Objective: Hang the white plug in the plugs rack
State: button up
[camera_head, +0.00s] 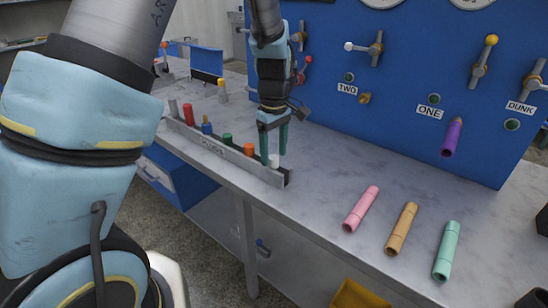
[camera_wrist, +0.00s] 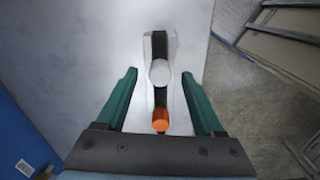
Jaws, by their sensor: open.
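The white plug (camera_head: 274,160) stands in the near right end of the grey plugs rack (camera_head: 240,167). In the wrist view the white plug (camera_wrist: 160,73) shows from above, centred between my fingertips. My gripper (camera_head: 274,153) is open above the rack's end, with one green finger on each side of the white plug. In the wrist view neither finger of my gripper (camera_wrist: 159,75) touches the plug. The orange plug (camera_head: 249,149) stands beside it in the rack and also shows in the wrist view (camera_wrist: 160,120). The white plug's lower part is hidden.
Green (camera_head: 227,139), blue (camera_head: 207,126) and red (camera_head: 188,114) plugs stand farther along the rack. Pink (camera_head: 361,209), tan (camera_head: 401,229) and mint (camera_head: 446,250) tubes lie on the table. A blue panel (camera_head: 400,95) with valves and a purple hose end (camera_head: 453,137) stands behind.

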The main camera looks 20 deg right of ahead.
aim_at(274, 157)
notch_tip(274, 157, up, 9)
jog(key=b, duration=0.1)
jog(key=shift+f, duration=0.1)
dwell(0.5)
jog(key=s+a+f+m, duration=0.1)
jog(key=a+m, duration=0.1)
jog(key=a, duration=0.8)
jog(key=s+a+f+m+t, duration=0.1)
jog(key=a+m, duration=0.1)
jog(key=a, duration=0.8)
jog(key=s+a+f+m, duration=0.1)
jog(key=s+a, duration=0.1)
jog(key=a, duration=0.8)
jog(key=shift+a+m+t, duration=0.15)
jog(key=shift+m+t, duration=0.15)
jog(key=shift+m, duration=0.1)
